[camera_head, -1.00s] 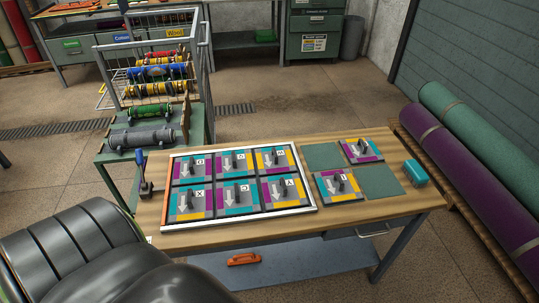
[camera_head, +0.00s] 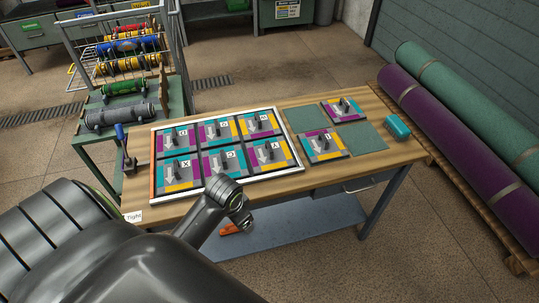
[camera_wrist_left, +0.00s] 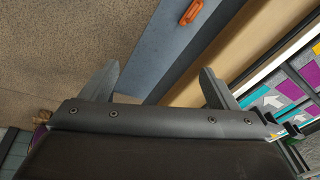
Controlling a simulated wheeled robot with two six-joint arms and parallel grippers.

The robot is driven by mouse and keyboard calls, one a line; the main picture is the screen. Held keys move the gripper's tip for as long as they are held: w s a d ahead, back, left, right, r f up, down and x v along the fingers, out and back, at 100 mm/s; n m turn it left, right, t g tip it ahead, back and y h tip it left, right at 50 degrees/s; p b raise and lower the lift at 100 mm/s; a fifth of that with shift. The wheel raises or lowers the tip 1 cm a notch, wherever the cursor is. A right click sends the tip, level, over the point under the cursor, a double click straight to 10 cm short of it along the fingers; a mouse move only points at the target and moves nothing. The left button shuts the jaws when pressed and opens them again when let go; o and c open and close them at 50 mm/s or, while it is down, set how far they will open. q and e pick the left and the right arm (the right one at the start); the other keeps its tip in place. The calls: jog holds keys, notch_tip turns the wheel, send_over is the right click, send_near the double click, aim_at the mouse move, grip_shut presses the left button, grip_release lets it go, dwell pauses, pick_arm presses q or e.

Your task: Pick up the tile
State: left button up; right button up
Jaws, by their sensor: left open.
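Several square tiles with purple, teal and yellow edges, a white arrow and a dark handle lie on the workbench. Six sit in a white-rimmed frame (camera_head: 270,183), among them an X tile (camera_head: 178,173). A near loose tile (camera_head: 323,146) and a far loose tile (camera_head: 344,110) lie to the right among green pads. My left arm reaches in from the lower left, its end in front of the bench's near edge. In the left wrist view my left gripper (camera_wrist_left: 158,70) is open and empty, fingers apart, with the tiles off to the right. My right gripper is not shown.
A teal block (camera_head: 397,127) lies at the bench's right end. A blue-handled tool (camera_head: 121,135) stands at its left end. An orange handle (camera_wrist_left: 191,12) lies on the lower shelf. A green cart with colourful rollers stands left; rolled rugs (camera_head: 455,150) lie right.

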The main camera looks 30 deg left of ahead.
pick_arm(q)
jog(key=w+a+r+m+g+h+b, duration=0.1)
jog(key=w+a+r+m, duration=0.2)
jog(key=w+r, duration=0.8)
jog(key=w+a+r+m+g, duration=0.15)
jog(key=w+a+r, duration=0.4)
jog(key=w, duration=0.85)
jog(key=b, duration=1)
send_over(269, 146)
jog(key=shift+m, duration=0.25)
notch_tip(269, 146, down, 9)
jog(key=shift+s+a+f, duration=0.1)
jog(key=shift+s, duration=0.05)
jog(key=shift+f, duration=0.25)
jog(key=shift+d+f, duration=0.2)
jog(key=shift+f, duration=2.45)
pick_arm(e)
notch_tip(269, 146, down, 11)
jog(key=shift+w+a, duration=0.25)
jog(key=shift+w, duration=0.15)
pick_arm(q)
jog(key=shift+c, duration=0.4)
jog(key=shift+r, duration=0.1)
jog(key=c, duration=1.2)
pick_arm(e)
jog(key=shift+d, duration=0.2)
